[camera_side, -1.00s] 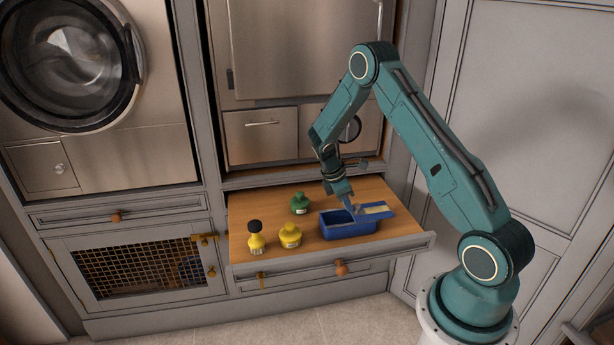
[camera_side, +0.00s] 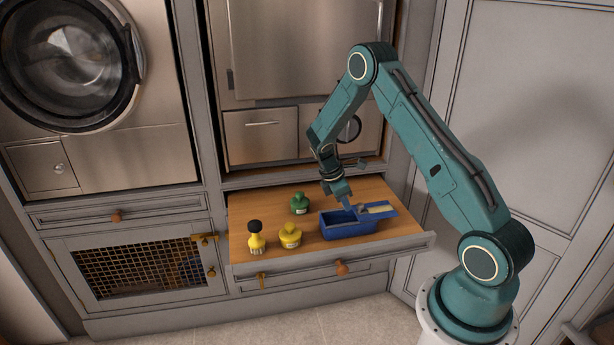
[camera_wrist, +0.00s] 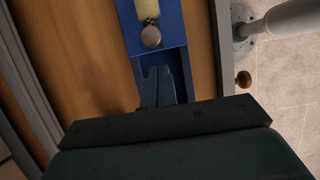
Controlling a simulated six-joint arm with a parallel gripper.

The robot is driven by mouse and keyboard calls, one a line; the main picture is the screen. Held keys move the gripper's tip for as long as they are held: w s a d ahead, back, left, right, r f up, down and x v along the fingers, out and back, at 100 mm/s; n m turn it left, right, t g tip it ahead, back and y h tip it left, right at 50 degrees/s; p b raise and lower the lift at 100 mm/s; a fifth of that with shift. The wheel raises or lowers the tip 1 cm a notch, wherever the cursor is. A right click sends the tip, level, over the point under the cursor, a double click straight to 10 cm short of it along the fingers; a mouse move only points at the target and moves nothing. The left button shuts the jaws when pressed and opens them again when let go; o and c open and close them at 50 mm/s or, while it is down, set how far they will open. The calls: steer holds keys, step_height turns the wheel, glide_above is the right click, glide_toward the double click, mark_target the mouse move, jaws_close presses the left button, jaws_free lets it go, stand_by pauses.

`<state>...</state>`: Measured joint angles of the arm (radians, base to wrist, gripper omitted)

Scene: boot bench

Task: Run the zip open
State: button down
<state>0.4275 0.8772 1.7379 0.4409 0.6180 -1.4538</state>
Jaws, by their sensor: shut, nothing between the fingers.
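A blue box (camera_side: 347,230) stands on the wooden drawer surface, with a blue flat panel (camera_side: 388,210) reaching out to its right. The panel bears a cream strip (camera_side: 378,209), also seen in the wrist view (camera_wrist: 147,9). A small round silver piece (camera_wrist: 151,37) sits at the strip's end. I cannot make out zip teeth. My gripper (camera_side: 349,207) is low over the box, its fingers pointing down to its opening. In the wrist view the fingers (camera_wrist: 157,72) are together and empty, a little short of the silver piece. They hide part of the box.
A green bottle (camera_side: 300,203), a squat yellow bottle (camera_side: 290,236) and a yellow bottle with a black top (camera_side: 256,240) stand left of the box. The drawer front (camera_side: 340,254) borders the near side. Bare wood (camera_side: 260,207) shows at the back left.

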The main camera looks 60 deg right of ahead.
steer(key=w+a+v, duration=0.1)
steer(key=v, duration=1)
steer(key=shift+f, duration=0.4)
